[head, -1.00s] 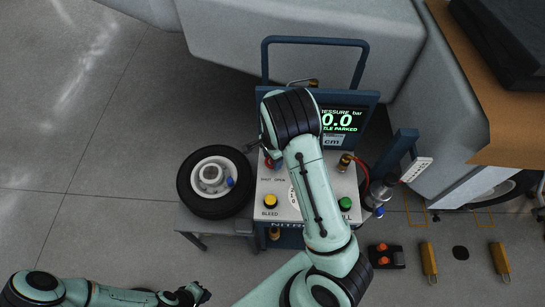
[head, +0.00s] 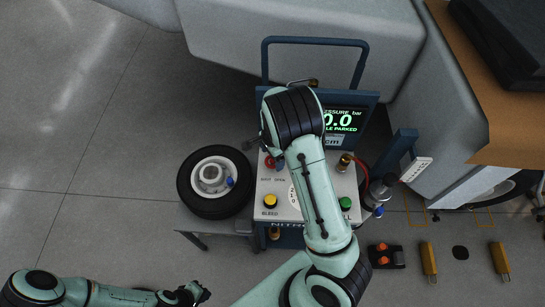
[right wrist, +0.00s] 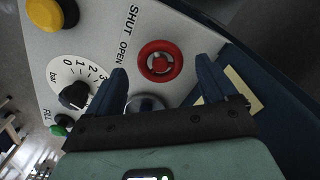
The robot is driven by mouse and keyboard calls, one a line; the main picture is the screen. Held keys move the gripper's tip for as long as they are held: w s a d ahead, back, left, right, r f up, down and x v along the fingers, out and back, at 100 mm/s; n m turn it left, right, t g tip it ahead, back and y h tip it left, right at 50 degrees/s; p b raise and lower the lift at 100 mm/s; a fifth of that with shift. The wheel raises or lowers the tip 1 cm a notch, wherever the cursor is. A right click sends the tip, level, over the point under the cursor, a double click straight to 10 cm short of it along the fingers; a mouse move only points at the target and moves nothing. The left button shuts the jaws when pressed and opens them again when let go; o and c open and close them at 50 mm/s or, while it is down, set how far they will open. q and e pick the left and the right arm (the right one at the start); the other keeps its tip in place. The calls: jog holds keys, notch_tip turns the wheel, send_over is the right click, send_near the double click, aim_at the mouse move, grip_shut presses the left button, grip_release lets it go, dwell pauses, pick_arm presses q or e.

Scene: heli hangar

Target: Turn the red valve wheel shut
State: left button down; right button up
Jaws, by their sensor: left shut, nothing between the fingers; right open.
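The red valve wheel (head: 270,162) sits on the light top panel of the nitrogen cart, above the SHUT and OPEN labels. In the right wrist view the wheel (right wrist: 160,61) is a red ring with dark gaps around a hub. My right gripper (right wrist: 162,68) is open, its two dark fingers pointing toward the wheel, one tip on either side of it in the picture. Nothing is between the fingers that I can see touching; the gap to the wheel is unclear. In the head view my right arm largely hides that gripper. My left gripper (head: 198,293) is shut and empty, low at the left.
The panel also carries a yellow BLEED button (head: 270,202), a green FILL button (head: 345,203) and a dial (right wrist: 75,88). The display (head: 342,122) reads 0.0. A wheel with tyre (head: 214,208) lies on a stand at left. Open floor lies further left.

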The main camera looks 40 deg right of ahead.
aim_at(272, 160)
pick_arm(q)
jog(key=shift+w+r+p, duration=0.6)
jog(key=shift+w+r, duration=0.25)
jog(key=shift+w, duration=0.2)
pick_arm(e)
notch_tip(272, 160, up, 12)
jog(key=shift+f, duration=0.15)
